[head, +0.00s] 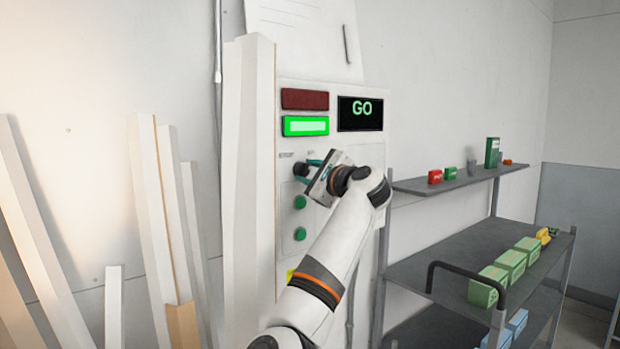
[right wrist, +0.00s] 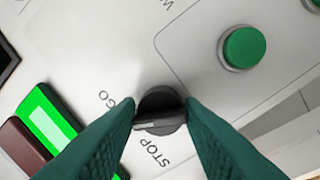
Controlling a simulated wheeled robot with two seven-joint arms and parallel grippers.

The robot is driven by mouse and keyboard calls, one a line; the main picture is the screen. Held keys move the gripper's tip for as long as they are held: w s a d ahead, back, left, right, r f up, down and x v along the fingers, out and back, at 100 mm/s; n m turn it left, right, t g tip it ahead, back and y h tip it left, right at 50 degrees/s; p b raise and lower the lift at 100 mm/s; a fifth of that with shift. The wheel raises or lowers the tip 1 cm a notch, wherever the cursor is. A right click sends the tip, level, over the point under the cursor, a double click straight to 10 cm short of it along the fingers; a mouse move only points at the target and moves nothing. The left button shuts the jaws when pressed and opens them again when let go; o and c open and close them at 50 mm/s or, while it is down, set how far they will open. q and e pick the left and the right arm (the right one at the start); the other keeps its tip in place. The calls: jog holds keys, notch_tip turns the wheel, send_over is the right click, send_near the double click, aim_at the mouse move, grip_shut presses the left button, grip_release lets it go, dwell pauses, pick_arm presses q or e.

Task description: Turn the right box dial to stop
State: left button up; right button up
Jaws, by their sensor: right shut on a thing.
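The box (head: 345,240) is a pale panel on the wall. Its black dial (right wrist: 160,110) fills the middle of the right wrist view, and it shows dark in the head view (head: 300,168). The dial's pale pointer mark faces left in the wrist view, between the printed words GO (right wrist: 105,98) and STOP (right wrist: 156,152). My right gripper (right wrist: 160,112) is shut on the dial, one teal finger on each side. The display (head: 360,113) reads GO. The green lamp (head: 305,126) is lit and the red lamp (head: 305,99) is dark. My left gripper is out of view.
Green buttons (head: 300,234) sit below the dial. A grey shelf rack (head: 440,262) with small boxes stands close on the right. White boards (head: 160,220) lean on the wall at left, and a tall white post (head: 250,170) borders the box.

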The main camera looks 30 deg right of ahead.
jog(key=n+b, duration=0.1)
jog(key=n, duration=0.3)
jog(key=shift+f+b, duration=0.4)
jog(key=n+b, duration=0.1)
jog(key=n, duration=0.2)
jog(key=shift+n+y, duration=0.3)
jog(key=shift+n, duration=0.1)
jog(key=n+b, duration=0.1)
jog(key=n, duration=0.1)
jog(key=shift+w+n, duration=0.1)
jog(key=shift+n, duration=0.2)
jog(key=shift+n+t+y, duration=0.3)
jog(key=shift+n+y, duration=0.1)
jog(key=shift+n, duration=1.6)
jog(key=o, duration=0.8)
jog(key=shift+c, duration=0.2)
jog(key=shift+o, duration=0.9)
jog(key=shift+r, duration=0.2)
